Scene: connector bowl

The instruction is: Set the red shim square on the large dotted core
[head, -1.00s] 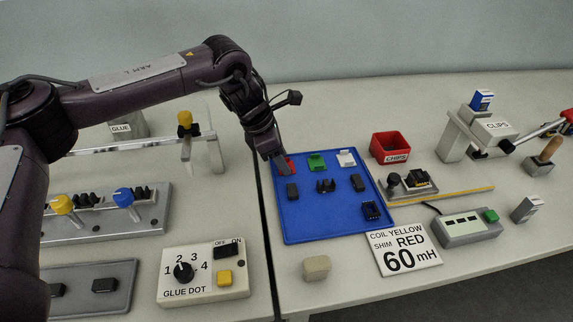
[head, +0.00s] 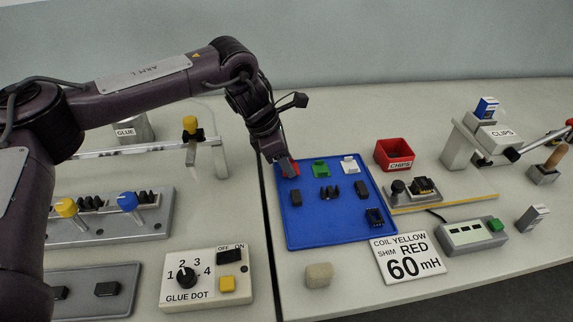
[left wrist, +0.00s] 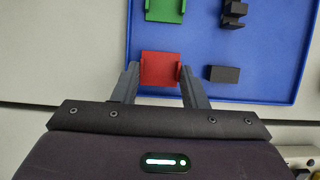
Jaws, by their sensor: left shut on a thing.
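The red shim (head: 294,169) is at the upper left corner of the blue tray (head: 325,232). It also shows in the left wrist view (left wrist: 159,68) with a finger on each side. My left gripper (head: 285,170) is shut on it, at or just above the tray. Several dark pieces lie on the tray: a block (head: 296,197), a notched core (head: 329,192), another block (head: 362,189) and a dark part (head: 374,217). I cannot make out dots on any of them, so I cannot tell which is the large dotted core. My right gripper is not in view.
A green piece (head: 321,168) and a white piece (head: 350,164) sit right of the red shim.

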